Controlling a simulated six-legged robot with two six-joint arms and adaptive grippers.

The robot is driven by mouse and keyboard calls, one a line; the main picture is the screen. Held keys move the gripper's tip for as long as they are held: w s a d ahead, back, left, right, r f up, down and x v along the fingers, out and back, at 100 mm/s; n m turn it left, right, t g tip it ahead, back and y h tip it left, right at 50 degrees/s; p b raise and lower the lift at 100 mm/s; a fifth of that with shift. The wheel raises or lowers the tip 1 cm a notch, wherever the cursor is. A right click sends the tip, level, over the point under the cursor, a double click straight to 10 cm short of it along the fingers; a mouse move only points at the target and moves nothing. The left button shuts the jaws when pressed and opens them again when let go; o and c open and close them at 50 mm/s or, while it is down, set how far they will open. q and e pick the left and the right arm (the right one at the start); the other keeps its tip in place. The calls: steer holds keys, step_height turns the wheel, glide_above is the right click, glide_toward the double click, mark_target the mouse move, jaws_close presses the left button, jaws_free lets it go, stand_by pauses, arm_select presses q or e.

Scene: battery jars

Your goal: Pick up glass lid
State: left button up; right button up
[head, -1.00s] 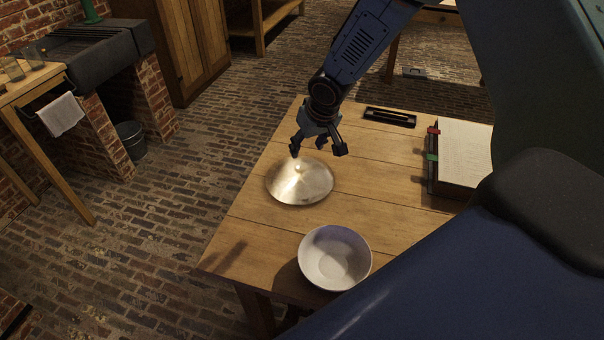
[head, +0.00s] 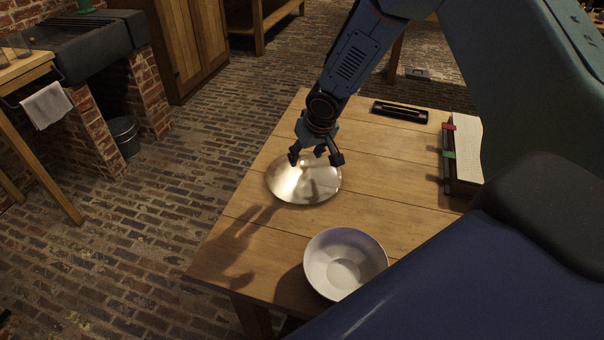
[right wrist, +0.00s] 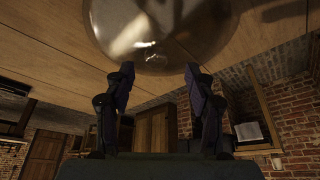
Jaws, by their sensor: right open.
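The glass lid (head: 301,188) is a shiny, shallow dome lying on the wooden table, left of the middle in the head view. It also shows in the right wrist view (right wrist: 158,30), at the top, with a small knob near its centre. My right gripper (head: 316,160) is over the far part of the lid, its fingers spread and empty. In the right wrist view the two fingers (right wrist: 158,72) stand apart below the lid's knob. I cannot tell the exact gap between fingertips and knob. My left gripper is not in view.
A white bowl (head: 344,262) stands on the table (head: 395,160) nearer than the lid. A black tray (head: 400,112) lies at the far edge, and a book-like block (head: 467,150) with red and green tabs is at the right. The table between these is clear.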

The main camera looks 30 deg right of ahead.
mark_target(305, 162)
steer(key=shift+w+d+f, duration=0.2)
steer(key=shift+d+f, duration=0.1)
steer(key=shift+f, duration=0.3)
steer(key=shift+w+d+f, duration=0.2)
steer(key=shift+d+f, duration=0.05)
steer(key=shift+f, duration=0.3)
steer(key=shift+w+a+f+b, duration=0.2)
steer(key=shift+w+f+b, duration=0.1)
steer(key=shift+f+b, duration=0.15)
steer(key=shift+w+a+f+b, duration=0.25)
steer(key=shift+f+b, duration=0.1)
steer(key=shift+f, duration=0.15)
steer(key=shift+w+d+f, duration=0.1)
steer(key=shift+d+f, duration=0.1)
steer(key=shift+f, duration=0.05)
steer(key=shift+d+f, duration=0.25)
steer(key=shift+a+r, duration=0.2)
steer(key=shift+a, duration=0.1)
steer(key=shift+c, duration=0.6)
steer(key=shift+d+f, duration=0.1)
steer(key=shift+d, duration=0.1)
steer(key=c, duration=0.4)
steer(key=shift+a, duration=0.1)
jaws_close()
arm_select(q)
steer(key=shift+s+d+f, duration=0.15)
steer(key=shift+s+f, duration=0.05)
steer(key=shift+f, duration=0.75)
